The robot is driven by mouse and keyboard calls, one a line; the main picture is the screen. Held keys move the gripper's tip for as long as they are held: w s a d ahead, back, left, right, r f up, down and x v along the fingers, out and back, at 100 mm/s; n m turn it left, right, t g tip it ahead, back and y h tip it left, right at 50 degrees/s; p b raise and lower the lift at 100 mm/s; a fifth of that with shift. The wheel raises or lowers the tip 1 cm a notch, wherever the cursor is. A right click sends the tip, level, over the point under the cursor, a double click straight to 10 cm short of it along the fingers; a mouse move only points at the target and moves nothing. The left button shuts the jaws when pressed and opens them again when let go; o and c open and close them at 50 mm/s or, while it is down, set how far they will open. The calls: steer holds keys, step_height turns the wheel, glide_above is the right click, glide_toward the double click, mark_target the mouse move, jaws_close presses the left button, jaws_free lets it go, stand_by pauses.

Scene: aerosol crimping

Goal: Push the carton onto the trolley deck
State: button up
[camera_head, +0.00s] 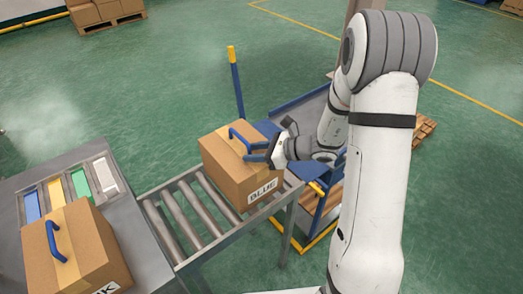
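The brown carton marked BLUE (226,173) sits upright on the far end of the roller conveyor, with a blue handle (238,138) on top. My gripper (250,152) is over the carton's top, by the right end of the handle. Its two dark blue fingers look apart, and I see no carton part clearly held between them. Whether they touch the carton or handle is unclear. The blue trolley (268,128) stands just beyond the conveyor's end, behind the carton. Its deck is largely hidden by the carton and my arm.
The roller conveyor (181,217) runs from a grey table (130,235) at left. A second handled carton (100,250) stands there beside coloured strips (54,191). A blue post with a yellow top (235,75) rises behind the carton. Green floor beyond is open.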

steer(key=shift+a, duration=0.1)
steer(key=shift+c, duration=0.3)
jaws_close()
steer(key=shift+f, duration=0.1)
stand_by(1.1)
